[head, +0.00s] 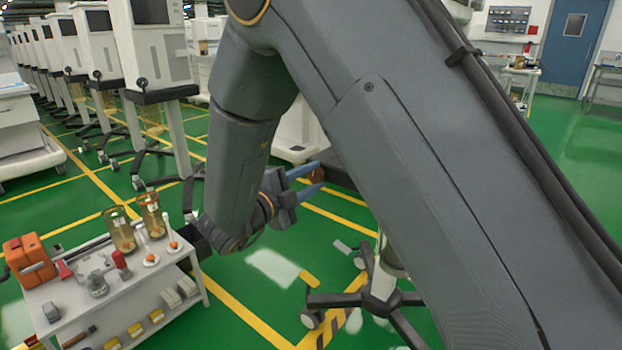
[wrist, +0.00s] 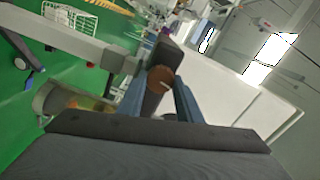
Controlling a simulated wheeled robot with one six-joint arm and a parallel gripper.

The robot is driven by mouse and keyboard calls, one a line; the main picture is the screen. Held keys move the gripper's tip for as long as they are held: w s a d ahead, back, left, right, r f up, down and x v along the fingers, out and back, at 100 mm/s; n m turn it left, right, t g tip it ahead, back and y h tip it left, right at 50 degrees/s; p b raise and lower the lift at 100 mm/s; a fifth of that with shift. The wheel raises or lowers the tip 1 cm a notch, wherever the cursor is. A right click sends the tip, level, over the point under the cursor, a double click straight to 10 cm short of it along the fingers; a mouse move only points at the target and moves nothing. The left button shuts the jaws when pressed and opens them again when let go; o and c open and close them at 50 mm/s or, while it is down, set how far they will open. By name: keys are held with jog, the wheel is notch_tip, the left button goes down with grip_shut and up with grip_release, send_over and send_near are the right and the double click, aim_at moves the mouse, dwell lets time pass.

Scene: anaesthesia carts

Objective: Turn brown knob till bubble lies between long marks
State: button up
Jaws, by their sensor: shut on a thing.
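The brown knob (wrist: 160,80) is round, with a short pale mark on its face. It sits at the end of a dark bar in the wrist view. My gripper (wrist: 161,96) has its two blue fingers on either side of the knob and is shut on it. In the head view my gripper (head: 311,181) reaches right to the small brown knob (head: 319,175) on the dark cart's edge, partly behind my arm. I cannot make out the bubble or the long marks in either view.
A white trolley (head: 130,290) with jars, tools and an orange box (head: 30,262) stands at the lower left. A black wheeled base (head: 340,299) stands on the green floor below my gripper. Carts line the back left. A clear amber-tinted cylinder (wrist: 75,103) lies left of my fingers.

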jog(key=o, duration=1)
jog(key=shift+o, duration=0.2)
jog(key=v, duration=0.7)
jog(key=shift+s+a, duration=0.25)
jog(key=shift+s, duration=0.1)
